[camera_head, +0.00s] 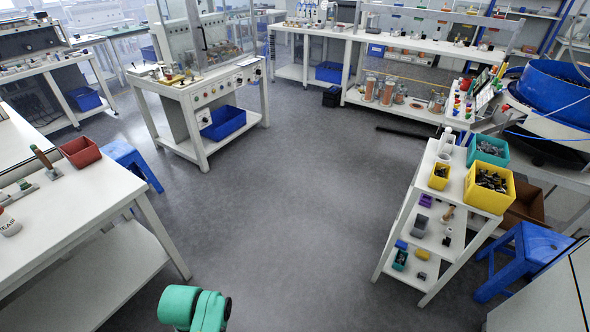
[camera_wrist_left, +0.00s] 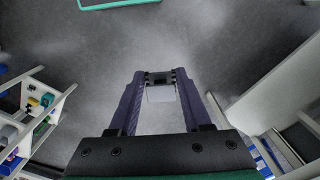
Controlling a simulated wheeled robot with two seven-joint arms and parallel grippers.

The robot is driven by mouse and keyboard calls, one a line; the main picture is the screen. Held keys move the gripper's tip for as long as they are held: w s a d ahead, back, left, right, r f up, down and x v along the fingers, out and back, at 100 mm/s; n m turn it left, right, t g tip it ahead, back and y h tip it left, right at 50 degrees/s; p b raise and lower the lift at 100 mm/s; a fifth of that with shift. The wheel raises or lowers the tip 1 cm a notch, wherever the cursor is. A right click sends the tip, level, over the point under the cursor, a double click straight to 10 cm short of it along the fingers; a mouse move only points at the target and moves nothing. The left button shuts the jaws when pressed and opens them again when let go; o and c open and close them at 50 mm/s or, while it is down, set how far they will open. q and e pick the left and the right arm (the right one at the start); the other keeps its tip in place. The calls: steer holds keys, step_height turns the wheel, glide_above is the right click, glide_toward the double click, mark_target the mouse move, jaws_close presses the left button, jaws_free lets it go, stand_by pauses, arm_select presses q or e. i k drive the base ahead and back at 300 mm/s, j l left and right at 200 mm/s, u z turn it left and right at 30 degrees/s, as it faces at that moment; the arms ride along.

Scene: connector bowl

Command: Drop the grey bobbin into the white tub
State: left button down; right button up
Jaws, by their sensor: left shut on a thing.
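My left gripper (camera_wrist_left: 160,78) shows in the left wrist view, with its two dark purple fingers shut on a small pale grey thing (camera_wrist_left: 160,94), which I take to be the grey bobbin. Only a plain flat face of it shows, held above the grey floor. In the head view no gripper shows, only a teal part of my arm at the bottom edge. I cannot make out the white tub for certain; a small white container (camera_head: 443,158) stands on top of the white shelf cart at right. My right gripper is not in view.
The shelf cart (camera_head: 426,188) carries a yellow bin (camera_head: 488,187), a teal bin (camera_head: 488,150) and a small yellow bin (camera_head: 439,176). A blue stool (camera_head: 524,258) stands right of it. A white table (camera_head: 70,212) with a red bin (camera_head: 81,152) is at left. The middle floor is clear.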

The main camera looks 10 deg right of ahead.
mark_target(444, 151)
steer(key=i+z, duration=0.65)
steer(key=z, duration=0.25)
steer(key=i+j+z, duration=0.3)
steer(key=z, duration=0.15)
steer(key=i+j+z, duration=0.3)
steer(key=z, duration=0.15)
steer(key=i+j+z, duration=0.2)
steer(key=j+z, duration=0.25)
steer(key=i+j+z, duration=0.15)
steer(key=j+z, duration=0.25)
